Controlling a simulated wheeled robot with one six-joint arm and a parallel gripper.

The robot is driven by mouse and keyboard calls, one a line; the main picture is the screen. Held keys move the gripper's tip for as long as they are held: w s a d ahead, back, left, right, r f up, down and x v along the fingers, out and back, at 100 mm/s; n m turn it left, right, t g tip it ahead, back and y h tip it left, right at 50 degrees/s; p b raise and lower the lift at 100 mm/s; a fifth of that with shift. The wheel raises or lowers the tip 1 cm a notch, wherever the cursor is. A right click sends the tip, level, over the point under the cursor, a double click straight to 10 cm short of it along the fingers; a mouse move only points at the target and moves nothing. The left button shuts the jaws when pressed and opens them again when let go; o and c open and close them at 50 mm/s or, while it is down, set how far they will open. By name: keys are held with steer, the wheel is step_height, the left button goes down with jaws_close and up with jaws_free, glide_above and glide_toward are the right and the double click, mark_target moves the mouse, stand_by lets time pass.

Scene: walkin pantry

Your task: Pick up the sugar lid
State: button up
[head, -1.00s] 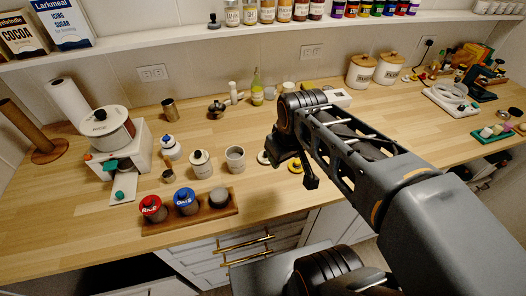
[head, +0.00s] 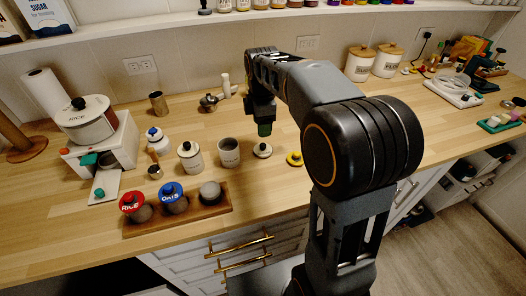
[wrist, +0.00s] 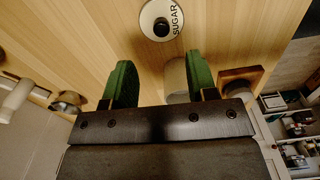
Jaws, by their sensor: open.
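The sugar lid is a round white disc with a black knob (head: 262,150). It lies on the wooden counter, right of an open grey canister (head: 229,153). In the wrist view the lid (wrist: 150,27) shows its SUGAR lettering and lies beyond the fingertips, near the top edge. My gripper (head: 264,129) points down behind and above the lid in the head view, with one green fingertip showing. In the wrist view my gripper (wrist: 161,75) has its two green fingers wide apart with nothing held between them.
A yellow ring-shaped lid (head: 294,159) lies right of the sugar lid. A lidded white canister (head: 190,157) stands left of the grey one. A wooden tray (head: 218,208) with red- and blue-lidded jars sits at the front edge. Counter behind the canisters is partly clear.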

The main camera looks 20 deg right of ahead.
mark_target(263, 144)
steer(key=shift+s+d+f, duration=0.1)
steer(key=shift+s+f, duration=0.05)
steer(key=shift+f, duration=3.55)
steer(key=shift+c, duration=0.5)
jaws_close()
